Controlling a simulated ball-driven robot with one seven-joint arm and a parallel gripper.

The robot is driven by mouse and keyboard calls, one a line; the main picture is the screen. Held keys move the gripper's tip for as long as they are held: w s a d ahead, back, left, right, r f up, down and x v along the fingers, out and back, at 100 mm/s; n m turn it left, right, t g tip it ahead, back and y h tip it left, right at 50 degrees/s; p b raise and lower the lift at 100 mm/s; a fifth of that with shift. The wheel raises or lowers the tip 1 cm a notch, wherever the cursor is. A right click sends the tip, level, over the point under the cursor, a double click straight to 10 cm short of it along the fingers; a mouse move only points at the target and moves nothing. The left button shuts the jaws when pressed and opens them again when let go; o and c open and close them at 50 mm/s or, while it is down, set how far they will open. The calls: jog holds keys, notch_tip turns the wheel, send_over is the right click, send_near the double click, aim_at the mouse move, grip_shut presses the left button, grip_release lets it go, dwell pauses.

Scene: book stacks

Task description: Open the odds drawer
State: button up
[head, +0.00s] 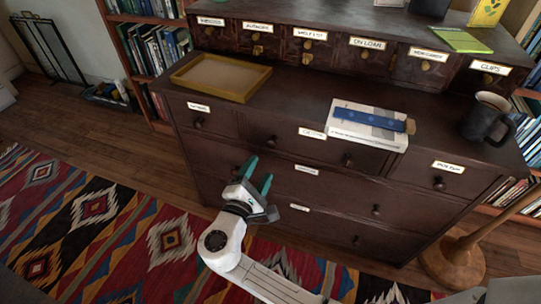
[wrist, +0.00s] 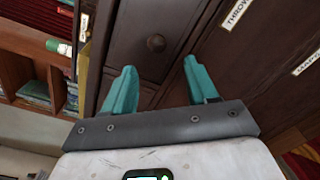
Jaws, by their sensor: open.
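The dark wooden chest shows small upper drawers and larger lower drawers, all shut. I cannot read "odds" on any label. The upper-left lower drawer (head: 214,118) has a white label, too small to read, and a round dark knob (head: 197,123). In the wrist view a round knob (wrist: 156,42) on a dark drawer front lies ahead of my jaws, between the fingertip lines and apart from them; it appears to be this drawer's. My gripper (head: 260,172) is open and empty, in front of the chest's left half. Its teal fingers (wrist: 158,78) touch nothing visible.
On the chest top are a yellow-rimmed tray (head: 178,79), a white book (head: 340,130) with a blue item on it, and a dark mug (head: 487,120). A wooden stand (head: 452,262) is at right. Patterned rug and bare floor lie left of the chest.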

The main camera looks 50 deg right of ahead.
aim_at(270, 147)
jog(key=b+x, duration=0.1)
jog(key=x, duration=0.4)
jog(key=b+x, duration=0.1)
jog(key=x, duration=0.4)
jog(key=shift+w+d+r, duration=0.15)
jog(key=shift+w, duration=0.15)
grip_shut()
dwell(0.4)
